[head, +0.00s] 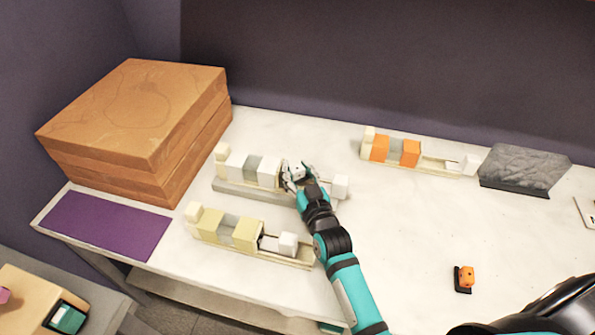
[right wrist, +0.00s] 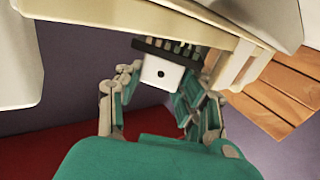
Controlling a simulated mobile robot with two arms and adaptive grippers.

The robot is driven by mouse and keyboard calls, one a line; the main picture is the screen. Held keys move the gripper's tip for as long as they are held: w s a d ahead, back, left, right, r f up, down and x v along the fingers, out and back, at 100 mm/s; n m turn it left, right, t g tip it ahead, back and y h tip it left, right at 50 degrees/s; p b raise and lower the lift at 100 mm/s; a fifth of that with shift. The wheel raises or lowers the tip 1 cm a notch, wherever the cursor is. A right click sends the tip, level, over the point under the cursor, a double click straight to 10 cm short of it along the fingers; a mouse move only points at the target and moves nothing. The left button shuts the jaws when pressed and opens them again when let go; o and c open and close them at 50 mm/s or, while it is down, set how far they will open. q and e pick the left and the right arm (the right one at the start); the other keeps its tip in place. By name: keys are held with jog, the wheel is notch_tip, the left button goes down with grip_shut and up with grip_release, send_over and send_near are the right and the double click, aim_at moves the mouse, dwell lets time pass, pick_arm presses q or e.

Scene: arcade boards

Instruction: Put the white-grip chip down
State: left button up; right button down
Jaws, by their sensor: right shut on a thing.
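The white-grip chip shows in the right wrist view as a white cube grip (right wrist: 162,74) with a dark dot, on a black ridged plate (right wrist: 170,48). My right gripper (head: 298,175) is shut on it; its fingers stand on both sides of the grip in the right wrist view (right wrist: 160,95). In the head view the gripper is over the right part of the board with white blocks (head: 238,165), and its fingers mostly hide the chip. Whether the chip touches the board, I cannot tell. My left gripper is not in view.
A board with yellow blocks (head: 228,228) lies in front, and one with orange blocks (head: 393,150) lies behind to the right. An orange-grip chip (head: 466,277) stands on the white table (head: 400,230). Brown boxes (head: 140,120), a purple mat (head: 105,220) and a grey slab (head: 524,168) are around.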

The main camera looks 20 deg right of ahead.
jog(key=shift+s+a, duration=0.1)
jog(key=shift+s, duration=0.15)
jog(key=shift+f, duration=0.2)
jog(key=shift+w+f, duration=0.15)
jog(key=shift+f, duration=0.05)
jog(key=c, duration=1.1)
grip_release()
jog(key=shift+c, duration=0.2)
jog(key=shift+o, duration=0.2)
jog(key=shift+r, duration=0.75)
jog(key=s, duration=1.1)
jog(key=shift+s+f, duration=0.1)
jog(key=shift+f, duration=0.15)
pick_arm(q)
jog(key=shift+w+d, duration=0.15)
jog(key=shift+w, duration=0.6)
pick_arm(e)
jog(key=shift+s, duration=0.45)
